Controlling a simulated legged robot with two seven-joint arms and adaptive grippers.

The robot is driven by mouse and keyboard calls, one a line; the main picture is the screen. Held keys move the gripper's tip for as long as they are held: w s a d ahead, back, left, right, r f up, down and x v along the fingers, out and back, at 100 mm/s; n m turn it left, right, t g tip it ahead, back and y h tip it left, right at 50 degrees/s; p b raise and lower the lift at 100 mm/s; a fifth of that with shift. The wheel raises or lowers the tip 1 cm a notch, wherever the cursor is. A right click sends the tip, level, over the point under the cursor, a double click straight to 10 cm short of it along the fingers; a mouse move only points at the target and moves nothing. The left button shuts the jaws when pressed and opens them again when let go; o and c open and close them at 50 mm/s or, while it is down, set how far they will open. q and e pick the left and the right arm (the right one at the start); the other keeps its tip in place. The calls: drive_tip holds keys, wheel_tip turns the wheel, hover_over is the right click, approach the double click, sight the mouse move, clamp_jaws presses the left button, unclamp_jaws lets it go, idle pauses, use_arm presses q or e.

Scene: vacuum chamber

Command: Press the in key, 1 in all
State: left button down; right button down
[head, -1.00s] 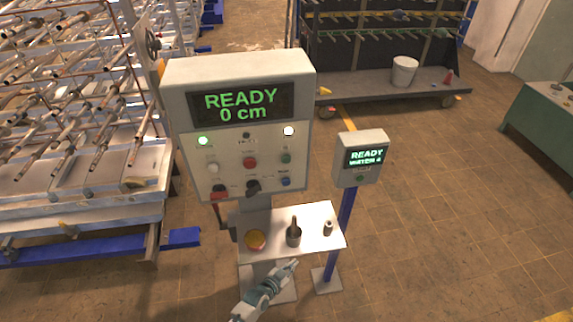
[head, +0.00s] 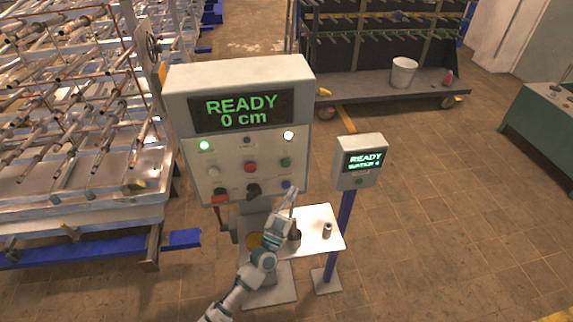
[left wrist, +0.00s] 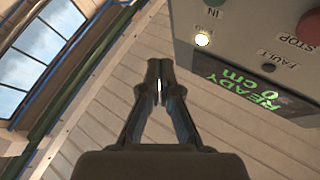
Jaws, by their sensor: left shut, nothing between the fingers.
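The control box (head: 240,75) shows "READY 0 cm" in green on its display. Its green key (head: 286,162) sits at the right of the panel, under a lit white lamp (head: 288,136). In the left wrist view the "IN" label (left wrist: 214,13) is at the top, by the partly cut-off green key (left wrist: 244,3). My left gripper (head: 292,192) is shut and empty, close to the panel's lower right by the blue key (head: 286,184). In the left wrist view its fingertips (left wrist: 160,65) are together, left of the panel. I cannot tell any contact. My right gripper is not in view.
A red stop button (head: 250,167) is left of the green key. A small shelf (head: 322,232) with a joystick and knob lies below, partly behind my left arm. A smaller display box (head: 361,160) stands on a blue post to the right.

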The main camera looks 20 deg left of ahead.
sight(286, 163)
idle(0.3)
use_arm(q)
drive_tip(key=w+a+b, duration=0.4)
drive_tip(key=w, duration=0.3)
drive_tip(key=shift+w+a+b, duration=0.25)
drive_tip(key=shift+a+b, duration=0.1)
idle(1.3)
drive_tip(key=shift+w+a, duration=0.15)
drive_tip(key=shift+w, duration=0.15)
